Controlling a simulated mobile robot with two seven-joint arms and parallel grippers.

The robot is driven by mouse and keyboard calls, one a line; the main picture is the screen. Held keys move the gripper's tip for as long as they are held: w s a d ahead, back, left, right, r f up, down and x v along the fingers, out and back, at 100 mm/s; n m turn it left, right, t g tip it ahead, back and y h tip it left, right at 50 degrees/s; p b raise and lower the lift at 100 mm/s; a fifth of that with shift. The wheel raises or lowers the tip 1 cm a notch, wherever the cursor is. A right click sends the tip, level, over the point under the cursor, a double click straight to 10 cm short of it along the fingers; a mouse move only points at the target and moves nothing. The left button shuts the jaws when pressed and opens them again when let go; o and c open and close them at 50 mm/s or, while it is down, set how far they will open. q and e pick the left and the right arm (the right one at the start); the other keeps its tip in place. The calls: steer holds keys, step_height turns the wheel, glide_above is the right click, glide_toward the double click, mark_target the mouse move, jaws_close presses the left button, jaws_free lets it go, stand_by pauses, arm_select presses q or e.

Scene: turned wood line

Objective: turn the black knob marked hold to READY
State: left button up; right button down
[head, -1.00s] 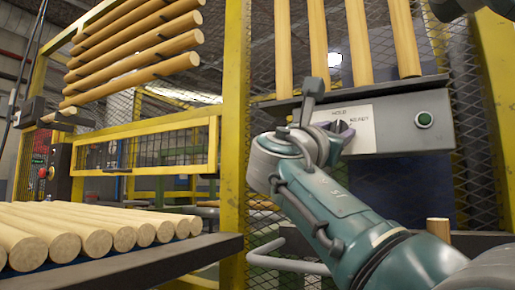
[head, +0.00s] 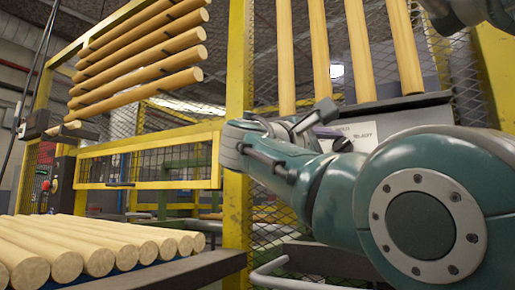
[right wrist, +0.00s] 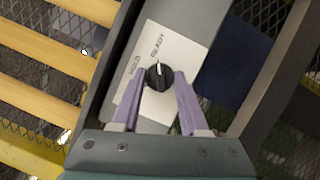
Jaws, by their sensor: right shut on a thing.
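The black knob (right wrist: 157,83) sits on a pale label plate (right wrist: 185,55) marked HOLD and READY. In the right wrist view its white pointer line points straight up, towards the word READY. My right gripper (right wrist: 160,74) is shut on the knob, with one purple finger on each side. In the head view the right gripper (head: 328,133) is at the grey control box (head: 398,108), and the wrist and forearm cover much of the box. My left gripper is not in view.
Upright wooden rods (head: 359,50) stand just above the box. A yellow-framed mesh fence (head: 236,75) is behind and left. More rods (head: 140,65) are racked at upper left, and others (head: 90,245) lie on a bench at lower left.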

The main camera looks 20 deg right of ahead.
steer(key=shift+m, duration=0.4)
steer(key=shift+c, duration=2.1)
jaws_free()
steer(key=v, duration=1)
steer(key=shift+r, duration=0.2)
steer(key=shift+d, duration=0.1)
